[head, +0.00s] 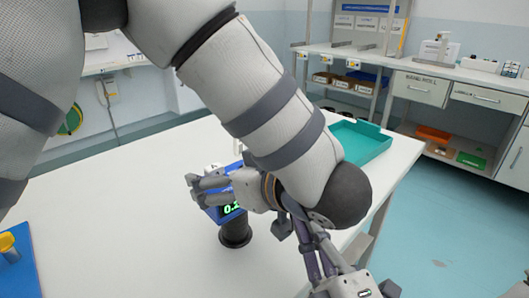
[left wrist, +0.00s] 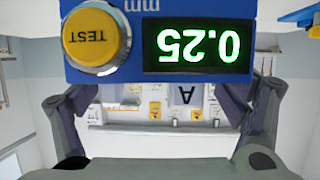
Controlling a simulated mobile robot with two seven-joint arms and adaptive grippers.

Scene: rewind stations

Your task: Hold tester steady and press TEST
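The blue tester (head: 229,209) stands on a black round base (head: 236,233) on the white table. In the left wrist view the tester (left wrist: 205,80) appears upside down and close, with a yellow TEST button (left wrist: 92,38) and a green display reading 0.25 (left wrist: 198,46). My left gripper (head: 197,191) is at the tester's upper part and hides some of it in the head view. Its fingers are spread wide in the left wrist view (left wrist: 158,100); their tips meet or pass behind the tester's edge. My right gripper (head: 294,227) is right of the tester; its opening is unclear.
A teal tray (head: 362,145) lies on the table behind my left arm. A blue piece with a yellow knob (head: 8,243) is at the table's left. A bench with drawers (head: 420,90) stands at the back right.

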